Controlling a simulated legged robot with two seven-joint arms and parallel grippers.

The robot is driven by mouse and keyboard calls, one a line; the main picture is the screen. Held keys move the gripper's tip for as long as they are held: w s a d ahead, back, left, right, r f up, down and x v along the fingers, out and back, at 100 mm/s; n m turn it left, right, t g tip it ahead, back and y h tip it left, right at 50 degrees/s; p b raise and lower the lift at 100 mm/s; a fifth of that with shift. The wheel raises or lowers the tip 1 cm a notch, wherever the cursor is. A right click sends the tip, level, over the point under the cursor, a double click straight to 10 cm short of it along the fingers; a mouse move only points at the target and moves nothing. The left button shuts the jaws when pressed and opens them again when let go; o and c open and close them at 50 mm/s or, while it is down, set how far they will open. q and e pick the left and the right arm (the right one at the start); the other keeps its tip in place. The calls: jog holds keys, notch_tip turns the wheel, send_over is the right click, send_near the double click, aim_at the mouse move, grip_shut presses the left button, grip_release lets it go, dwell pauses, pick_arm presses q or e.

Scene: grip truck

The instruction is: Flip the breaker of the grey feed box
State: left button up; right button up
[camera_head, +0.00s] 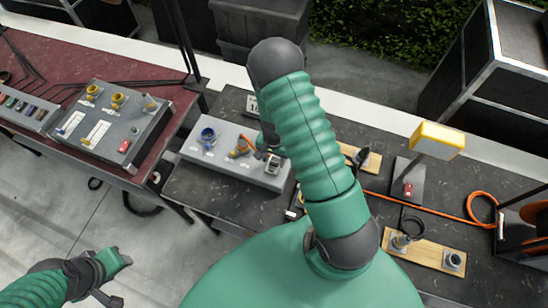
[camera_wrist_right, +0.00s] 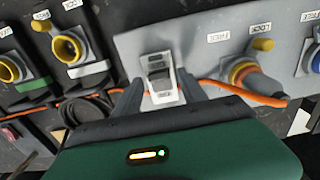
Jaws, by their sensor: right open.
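The grey feed box (camera_head: 222,158) lies on the dark table in the middle of the head view. It has a blue socket (camera_head: 208,136), a yellow socket (camera_head: 241,146) with an orange cable plugged in, and a breaker (camera_head: 273,164) at its right end. In the wrist view the breaker (camera_wrist_right: 159,73) has a dark rocker in a pale frame. My right gripper (camera_wrist_right: 162,92) is open, with one finger on either side of the breaker's lower part; contact is unclear. My arm partly hides the box's right end in the head view. My left gripper (camera_head: 116,277) is low at the left, away from the box.
Another grey box (camera_head: 120,125) with yellow sockets and a red switch stands on the red-brown table at left. Right of my arm are a lamp (camera_head: 437,140), a wooden board (camera_head: 430,252) with fittings and an orange cable (camera_head: 440,207). The orange cable (camera_wrist_right: 225,88) crosses near my right fingers.

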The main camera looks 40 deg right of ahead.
jog(key=shift+a+r, duration=0.15)
jog(key=shift+a, duration=0.2)
jog(key=shift+c, duration=0.3)
jog(key=shift+s+a+r, duration=0.1)
jog(key=shift+c, duration=1.3)
jog(key=shift+s, duration=0.1)
jog(key=c, duration=0.5)
pick_arm(q)
jog(key=shift+s+a, duration=0.3)
jog(key=shift+a, duration=0.1)
pick_arm(e)
jog(key=shift+d, duration=0.2)
grip_shut()
